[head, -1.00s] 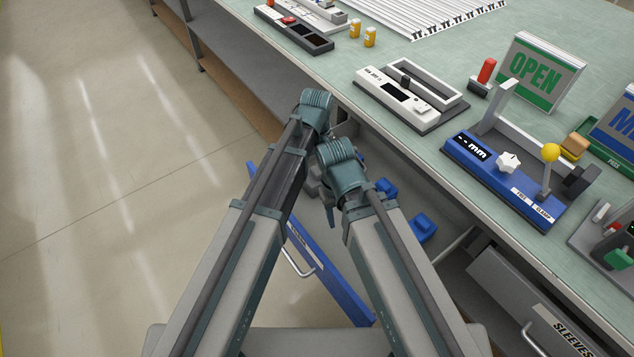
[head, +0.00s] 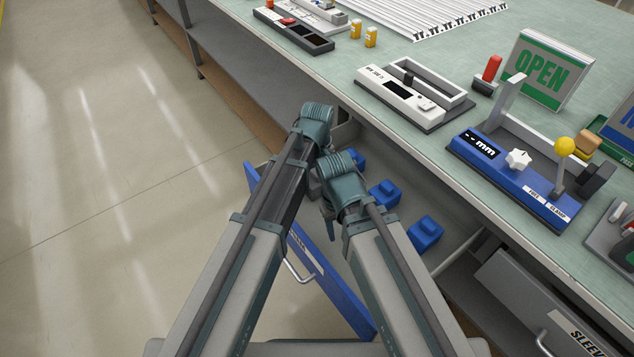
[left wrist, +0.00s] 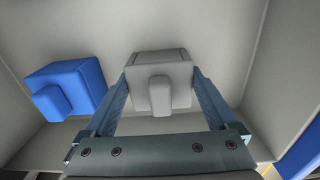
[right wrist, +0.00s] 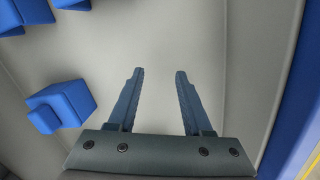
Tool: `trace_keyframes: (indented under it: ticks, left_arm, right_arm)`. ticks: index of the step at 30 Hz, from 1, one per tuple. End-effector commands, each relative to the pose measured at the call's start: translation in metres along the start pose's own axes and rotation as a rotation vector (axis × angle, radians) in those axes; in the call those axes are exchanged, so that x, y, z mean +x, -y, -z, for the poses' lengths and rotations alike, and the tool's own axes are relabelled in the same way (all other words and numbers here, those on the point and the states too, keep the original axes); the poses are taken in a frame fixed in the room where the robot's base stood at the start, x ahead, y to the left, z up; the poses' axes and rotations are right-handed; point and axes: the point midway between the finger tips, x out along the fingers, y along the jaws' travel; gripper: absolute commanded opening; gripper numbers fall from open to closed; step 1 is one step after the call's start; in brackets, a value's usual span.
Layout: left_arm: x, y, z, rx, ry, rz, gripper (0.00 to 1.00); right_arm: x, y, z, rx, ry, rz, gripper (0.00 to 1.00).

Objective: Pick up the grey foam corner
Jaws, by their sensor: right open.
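The grey foam corner (left wrist: 160,82) lies in the open drawer (left wrist: 225,30), in the upper middle of the left wrist view. It is a grey block with a smaller raised part. My left gripper (left wrist: 160,78) has one finger on each side of it; I cannot tell whether they press on it. In the head view my left gripper (head: 308,172) is mostly hidden behind the arms, and the grey piece is not clear. My right gripper (right wrist: 158,75) is open and empty over bare drawer floor. It also shows in the head view (head: 328,230), its fingers mostly hidden.
Several blue blocks lie in the drawer, one (left wrist: 65,90) left of the grey piece and one (right wrist: 60,105) left of my right gripper. The blue drawer front (head: 335,285) and the green workbench (head: 450,50) bound the space.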

Motion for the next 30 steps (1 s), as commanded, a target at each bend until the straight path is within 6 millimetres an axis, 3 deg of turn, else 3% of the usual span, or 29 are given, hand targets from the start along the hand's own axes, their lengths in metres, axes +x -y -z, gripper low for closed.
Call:
trace_keyframes:
  ticks: [1, 3, 16, 23, 30]
  left_arm:
    - [0.000, 0.000, 0.000, 0.000, 0.000, 0.000, 0.51]
    - [0.000, 0.000, 0.000, 0.000, 0.000, 0.000, 0.40]
    - [-0.009, 0.000, 0.000, 0.000, 0.000, 0.000, 0.39]
    - [-0.035, 0.000, 0.000, 0.000, 0.000, 0.000, 0.39]
    - [-0.073, 0.000, 0.000, 0.000, 0.000, 0.000, 0.39]
  right_arm:
    - [0.000, 0.000, 0.000, 0.000, 0.000, 0.000, 0.50]
    - [0.000, 0.000, 0.000, 0.000, 0.000, 0.000, 0.50]
    - [-0.009, -0.001, -0.001, 0.000, 0.000, 0.000, 0.50]
    - [-0.035, -0.003, -0.002, 0.000, 0.000, 0.000, 0.50]
    - [-0.073, -0.007, -0.004, 0.000, 0.000, 0.000, 0.50]
